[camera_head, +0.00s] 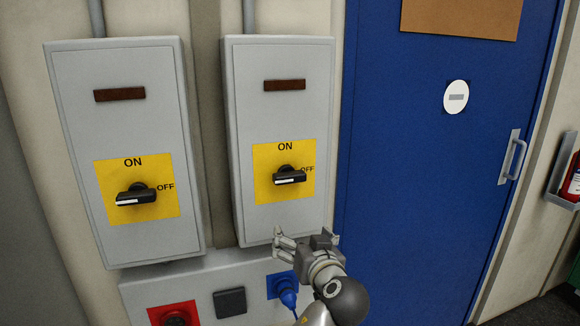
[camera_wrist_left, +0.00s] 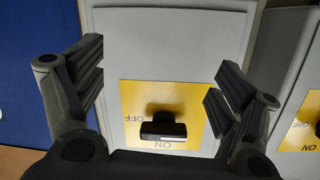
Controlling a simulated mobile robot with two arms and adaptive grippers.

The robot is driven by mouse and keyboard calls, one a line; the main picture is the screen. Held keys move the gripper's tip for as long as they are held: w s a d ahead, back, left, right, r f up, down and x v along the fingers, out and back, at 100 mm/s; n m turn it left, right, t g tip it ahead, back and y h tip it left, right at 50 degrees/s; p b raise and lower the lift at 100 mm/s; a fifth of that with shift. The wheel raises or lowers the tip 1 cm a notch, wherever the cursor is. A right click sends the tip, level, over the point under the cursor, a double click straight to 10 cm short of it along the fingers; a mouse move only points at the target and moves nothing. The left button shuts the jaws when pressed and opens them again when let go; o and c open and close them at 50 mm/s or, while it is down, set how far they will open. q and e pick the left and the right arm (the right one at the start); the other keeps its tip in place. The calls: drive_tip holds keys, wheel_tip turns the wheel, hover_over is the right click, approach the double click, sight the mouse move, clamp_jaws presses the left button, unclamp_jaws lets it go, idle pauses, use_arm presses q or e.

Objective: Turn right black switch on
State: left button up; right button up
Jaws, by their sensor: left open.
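The right black switch (camera_head: 289,177) sits on a yellow plate (camera_head: 265,190) on the right grey box. Its handle lies horizontal, level with the OFF label and below the ON label. My left gripper (camera_head: 290,240) is open and empty, at the lower edge of this box, below the switch. In the left wrist view the switch (camera_wrist_left: 163,131) appears upside down, between the spread fingers (camera_wrist_left: 158,88) and apart from them. My right gripper is not in view.
A second grey box (camera_head: 75,110) to the left has a similar black switch (camera_head: 135,197), also horizontal. Below is a panel with a red socket (camera_head: 172,314) and a blue plug (camera_head: 287,296). A blue door (camera_head: 420,150) stands to the right.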

sight(291, 177)
use_arm(q)
drive_tip(key=s+r+n+t+y, duration=0.2)
drive_tip(key=s+r, duration=0.2)
drive_tip(key=r, duration=0.8)
drive_tip(key=shift+n, duration=0.3)
drive_tip(key=p+x, duration=0.1)
drive_tip(key=x, duration=0.2)
drive_tip(key=p+x, duration=0.2)
drive_tip(key=x, duration=0.1)
drive_tip(key=p+x, duration=0.1)
drive_tip(key=x, duration=0.2)
drive_tip(key=shift+w+d+r+p, duration=0.2)
drive_tip(key=shift+w+d+p, duration=0.1)
drive_tip(key=shift+w, duration=0.15)
drive_tip(key=shift+w+a+f, duration=0.15)
drive_tip(key=shift+w, duration=0.4)
drive_tip(key=c, duration=1)
